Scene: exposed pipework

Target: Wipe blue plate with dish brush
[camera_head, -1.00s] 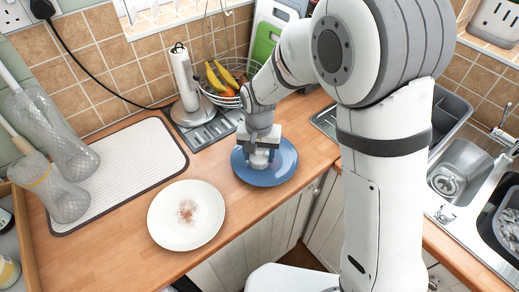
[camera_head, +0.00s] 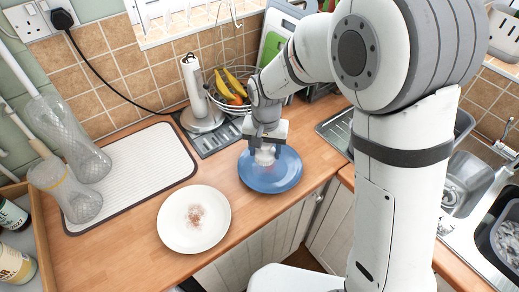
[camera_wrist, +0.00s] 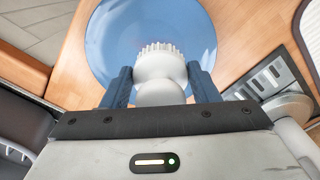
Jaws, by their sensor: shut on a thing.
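The blue plate (camera_head: 285,175) lies on the wooden counter, and it also shows in the wrist view (camera_wrist: 105,45). My gripper (camera_head: 265,152) is over the left part of the plate. In the wrist view my gripper (camera_wrist: 158,88) is shut on the white dish brush (camera_wrist: 158,66), with one dark blue finger on each side of its round body. The brush (camera_head: 265,157) has its bristles toward the plate; I cannot tell whether they touch it.
A white plate (camera_head: 180,228) with a brownish smear lies at the front left. A ribbed drying mat (camera_head: 135,170) lies behind it at left. A paper towel holder (camera_head: 195,90) and a wire fruit basket (camera_head: 235,95) stand behind the blue plate. A sink (camera_head: 468,180) is at right.

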